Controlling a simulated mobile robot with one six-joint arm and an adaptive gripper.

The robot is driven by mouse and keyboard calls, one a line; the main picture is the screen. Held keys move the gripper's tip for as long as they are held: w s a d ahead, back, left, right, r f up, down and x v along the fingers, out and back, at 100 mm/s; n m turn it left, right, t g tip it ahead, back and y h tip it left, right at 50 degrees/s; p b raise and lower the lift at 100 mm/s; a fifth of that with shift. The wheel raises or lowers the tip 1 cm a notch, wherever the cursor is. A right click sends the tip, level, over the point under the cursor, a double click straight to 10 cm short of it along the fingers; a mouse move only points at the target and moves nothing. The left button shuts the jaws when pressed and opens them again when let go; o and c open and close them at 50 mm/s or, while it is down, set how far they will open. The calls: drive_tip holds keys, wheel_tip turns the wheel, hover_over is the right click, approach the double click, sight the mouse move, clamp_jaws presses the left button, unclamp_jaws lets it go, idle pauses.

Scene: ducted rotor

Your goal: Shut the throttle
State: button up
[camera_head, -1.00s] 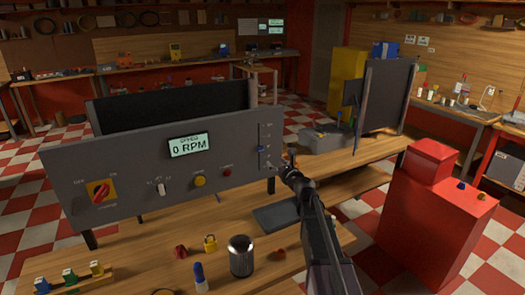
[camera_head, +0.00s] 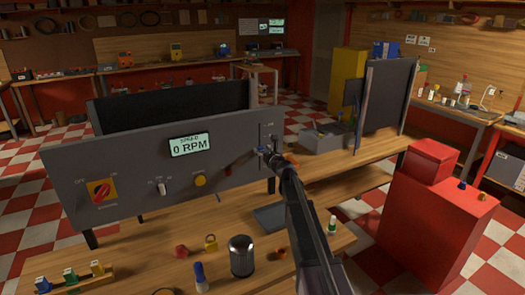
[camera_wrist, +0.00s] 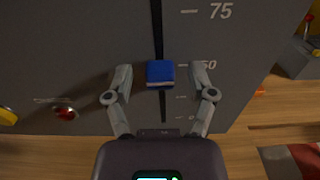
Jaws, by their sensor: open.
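The throttle is a blue slider knob (camera_wrist: 160,73) in a dark upright slot on the grey control panel (camera_head: 120,185). In the wrist view the knob sits about level with the 50 mark, with 75 above it and 0 near the slot's lower end. My gripper (camera_wrist: 161,70) is open, with one finger on each side of the knob and a visible gap on both sides. In the head view my gripper (camera_head: 268,154) is at the panel's right end and partly covers the slider scale. The speed display (camera_head: 190,145) reads 0 RPM.
The panel also carries a red rotary switch (camera_head: 102,190) and a yellow button (camera_head: 199,180). A dark can (camera_head: 241,256) and a padlock (camera_head: 210,243) stand on the bench below.

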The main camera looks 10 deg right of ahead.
sight(259, 167)
idle(0.3)
clamp_jaws()
drive_tip(key=shift+f, duration=0.1)
wheel_tip(259, 167, down, 10)
drive_tip(key=b, duration=1)
